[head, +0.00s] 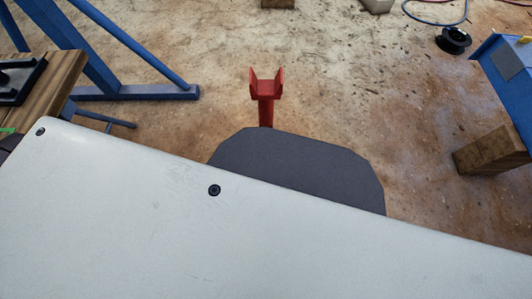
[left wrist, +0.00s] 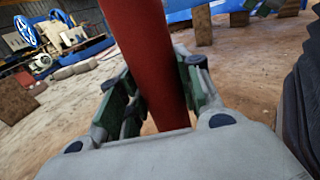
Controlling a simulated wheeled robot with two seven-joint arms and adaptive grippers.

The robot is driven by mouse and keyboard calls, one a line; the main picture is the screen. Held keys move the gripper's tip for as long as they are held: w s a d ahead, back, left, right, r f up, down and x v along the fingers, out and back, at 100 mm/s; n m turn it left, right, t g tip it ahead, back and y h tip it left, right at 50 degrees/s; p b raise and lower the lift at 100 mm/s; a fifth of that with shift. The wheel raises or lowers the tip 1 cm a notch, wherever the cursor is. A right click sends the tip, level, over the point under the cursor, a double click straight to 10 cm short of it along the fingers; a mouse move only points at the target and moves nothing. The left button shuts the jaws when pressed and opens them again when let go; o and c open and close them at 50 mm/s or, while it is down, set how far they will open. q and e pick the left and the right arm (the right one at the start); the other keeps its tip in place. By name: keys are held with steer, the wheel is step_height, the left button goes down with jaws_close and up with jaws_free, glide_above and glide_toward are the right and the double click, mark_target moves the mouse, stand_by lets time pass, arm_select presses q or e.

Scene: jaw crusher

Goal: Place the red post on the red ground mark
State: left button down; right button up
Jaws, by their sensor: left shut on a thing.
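The red post (head: 265,105) shows in the head view near the middle, with a forked U-shaped top. Its lower part is hidden behind a dark grey panel. In the left wrist view the red shaft of the post (left wrist: 150,60) runs between the fingers of my left gripper (left wrist: 160,88), tilted in the picture. The gripper is shut on the shaft. My left gripper does not show in the head view. My right gripper is in neither view. No red ground mark is visible in either view.
A blue steel frame (head: 135,92) and a wooden bench (head: 50,85) stand at the left. A wooden block (head: 492,150) sits under blue metalwork (head: 508,80) at the right. A black spool (head: 453,40) lies at the upper right. Open dirt floor (head: 350,90) lies around the post.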

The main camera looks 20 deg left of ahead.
arm_select(q)
steer(key=shift+w+r, duration=0.1)
steer(key=c, duration=1.4)
jaws_free()
steer(key=shift+f, duration=0.2)
steer(key=o, duration=0.4)
steer(key=shift+r, duration=0.15)
steer(key=shift+s+a, duration=0.2)
steer(key=shift+s, duration=0.1)
steer(key=p+v, duration=0.2)
steer(key=v, duration=0.9)
steer(key=shift+s+a, duration=0.15)
steer(key=shift+s, duration=0.05)
